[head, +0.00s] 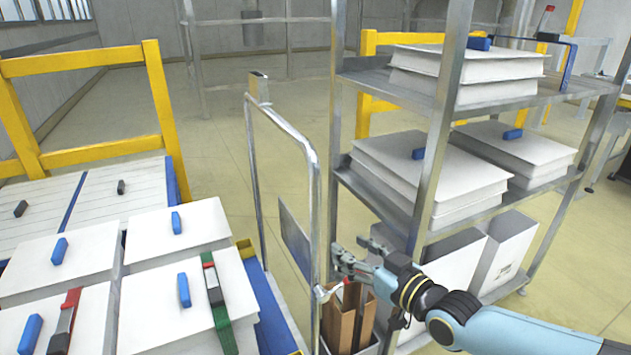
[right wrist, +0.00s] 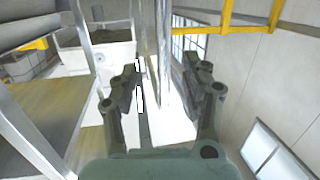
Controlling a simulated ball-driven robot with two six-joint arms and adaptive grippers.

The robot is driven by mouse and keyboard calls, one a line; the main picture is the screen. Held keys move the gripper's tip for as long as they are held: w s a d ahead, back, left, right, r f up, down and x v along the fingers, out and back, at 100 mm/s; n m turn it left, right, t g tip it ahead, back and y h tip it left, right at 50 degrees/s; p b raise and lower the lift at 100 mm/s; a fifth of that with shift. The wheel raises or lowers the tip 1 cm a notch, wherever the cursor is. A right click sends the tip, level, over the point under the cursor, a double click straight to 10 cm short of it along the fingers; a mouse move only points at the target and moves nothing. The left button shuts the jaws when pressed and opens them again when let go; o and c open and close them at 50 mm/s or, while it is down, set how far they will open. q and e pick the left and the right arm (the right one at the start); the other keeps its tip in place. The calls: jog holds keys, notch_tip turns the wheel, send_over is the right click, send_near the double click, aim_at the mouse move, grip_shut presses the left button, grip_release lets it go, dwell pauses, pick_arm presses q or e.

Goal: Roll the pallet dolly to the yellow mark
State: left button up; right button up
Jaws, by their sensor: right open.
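The pallet dolly, with a blue deck edge (head: 270,308) and yellow corners, stands at the lower left, loaded with white boxes (head: 175,232). A bent chrome tube handle (head: 312,215) rises at its right side. My right gripper (head: 342,262) is open, with its fingertips close to the right post of the handle; I cannot tell whether they touch. In the right wrist view the open fingers (right wrist: 165,85) point toward upright metal posts (right wrist: 162,50), with nothing clasped. My left gripper is out of view. I cannot make out a yellow mark on the floor.
A metal shelf rack (head: 455,95) with white boxes stands close on the right, beside my right arm. Brown cardboard pieces (head: 347,318) stand upright in a bin below my gripper. A yellow rail frame (head: 100,150) stands behind the load. The floor (head: 225,125) beyond is clear.

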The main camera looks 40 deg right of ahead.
jog(key=t, duration=0.1)
send_near(319, 201)
jog(key=w, duration=0.2)
jog(key=w+b, duration=0.1)
jog(key=w, duration=0.3)
jog(key=w+b, duration=0.1)
jog(key=w, duration=0.3)
jog(key=shift+w+d+f, duration=0.2)
jog(key=shift+d, duration=0.05)
jog(key=shift+w+b, duration=0.35)
jog(key=shift+w, duration=0.1)
jog(key=shift+r, duration=0.1)
jog(key=c, duration=0.9)
grip_shut()
jog(key=shift+w, duration=0.1)
